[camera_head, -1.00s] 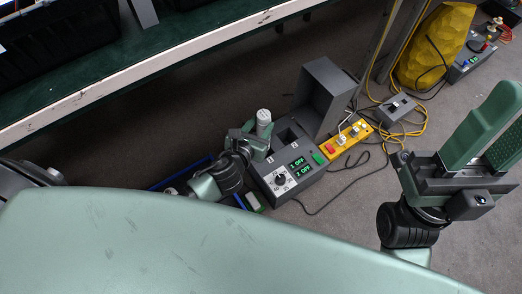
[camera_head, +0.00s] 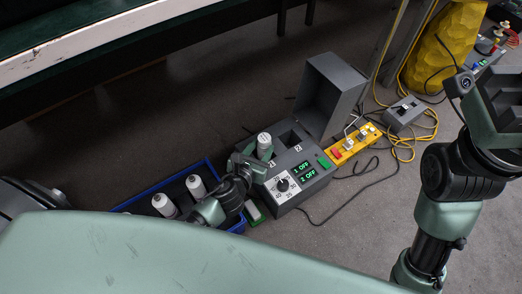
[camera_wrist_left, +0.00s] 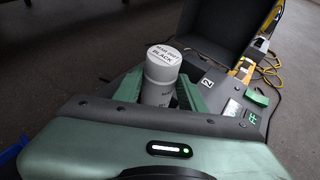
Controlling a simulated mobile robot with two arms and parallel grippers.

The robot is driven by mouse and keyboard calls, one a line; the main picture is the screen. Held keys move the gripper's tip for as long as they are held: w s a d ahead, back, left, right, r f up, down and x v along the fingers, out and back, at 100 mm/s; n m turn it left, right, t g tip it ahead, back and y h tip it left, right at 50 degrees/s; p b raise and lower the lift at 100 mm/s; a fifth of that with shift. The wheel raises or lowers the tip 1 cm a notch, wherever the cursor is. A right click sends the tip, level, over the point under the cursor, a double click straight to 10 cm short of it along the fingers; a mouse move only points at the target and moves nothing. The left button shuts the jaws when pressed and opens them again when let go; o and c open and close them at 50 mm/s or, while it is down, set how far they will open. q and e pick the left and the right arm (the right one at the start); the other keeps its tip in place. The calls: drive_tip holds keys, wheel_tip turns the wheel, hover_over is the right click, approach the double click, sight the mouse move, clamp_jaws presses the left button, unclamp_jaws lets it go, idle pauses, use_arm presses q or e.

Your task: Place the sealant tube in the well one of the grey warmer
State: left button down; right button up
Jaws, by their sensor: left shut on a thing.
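The sealant tube (camera_head: 264,146) is white-grey, upright, with a cap lettered BLACK in the left wrist view (camera_wrist_left: 163,55). My left gripper (camera_head: 258,158) is shut on it, a green finger on each side. The grey warmer (camera_head: 312,188) stands on the floor with its lid (camera_head: 328,95) open. The tube is at the place of well one, beside the dark open well two (camera_head: 290,138). The gripper hides the tube's lower end, so I cannot tell how deep it sits. My right gripper (camera_head: 497,100) is cut off by the right edge.
A blue bin (camera_head: 208,168) with white tubes (camera_head: 196,187) stands left of the warmer. A yellow power strip (camera_head: 355,142), a grey box (camera_head: 403,112) and loose cables lie to its right. A yellow bulky object (camera_head: 440,50) stands at the back right. A bench (camera_head: 110,50) runs along the upper left.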

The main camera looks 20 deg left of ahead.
use_arm(q)
drive_tip(key=shift+f, duration=0.1)
drive_tip(key=c, duration=0.8)
unclamp_jaws()
drive_tip(key=shift+c, duration=0.2)
